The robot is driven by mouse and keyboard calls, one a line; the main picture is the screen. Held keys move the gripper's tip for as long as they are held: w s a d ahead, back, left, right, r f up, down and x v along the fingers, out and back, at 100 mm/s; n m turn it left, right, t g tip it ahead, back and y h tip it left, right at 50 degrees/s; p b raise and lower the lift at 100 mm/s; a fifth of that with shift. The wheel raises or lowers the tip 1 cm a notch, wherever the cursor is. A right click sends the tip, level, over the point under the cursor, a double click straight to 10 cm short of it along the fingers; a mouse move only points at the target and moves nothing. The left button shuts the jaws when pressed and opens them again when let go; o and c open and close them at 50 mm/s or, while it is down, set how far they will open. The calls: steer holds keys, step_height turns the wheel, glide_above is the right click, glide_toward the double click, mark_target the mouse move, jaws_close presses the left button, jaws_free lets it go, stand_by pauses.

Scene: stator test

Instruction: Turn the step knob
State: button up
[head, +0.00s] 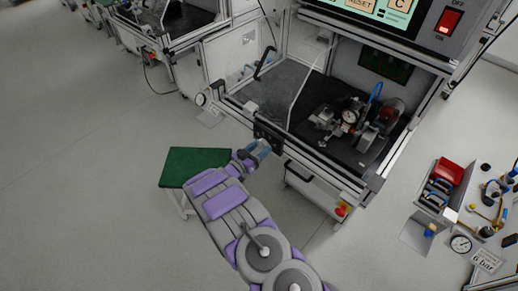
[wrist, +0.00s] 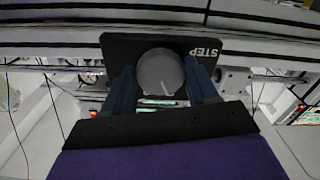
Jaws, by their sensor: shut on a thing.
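The step knob (wrist: 160,72) is a round grey knob with a pale pointer line, on a black plate (wrist: 122,50) marked STEP, which appears upside down in the wrist view. My gripper (wrist: 162,82) has one blue finger on each side of the knob and is shut on it. In the head view my gripper (head: 258,149) reaches the black plate (head: 268,134) on the front rail of the test bench. The knob itself is hidden behind the gripper there.
The test bench's aluminium front rail (head: 320,170) runs beside my gripper. A green-topped stool (head: 195,166) stands left of my arm. A tool table with a red-topped box (head: 447,172) is at the right. Open floor (head: 80,200) lies at the left.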

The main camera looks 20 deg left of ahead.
steer(key=shift+a, duration=0.1)
steer(key=m+p, duration=0.1)
steer(key=m, duration=0.3)
steer(key=shift+a+r+m+p, duration=0.1)
steer(key=shift+r+m+p, duration=0.05)
steer(key=shift+m+p, duration=1.1)
steer(key=shift+m, duration=1.05)
steer(key=o, duration=1.1)
steer(key=shift+f, duration=0.2)
steer(key=shift+c, duration=0.2)
steer(key=p+v, duration=0.3)
steer(key=v, duration=1.4)
steer(key=shift+s, duration=0.15)
steer(key=shift+f, duration=0.1)
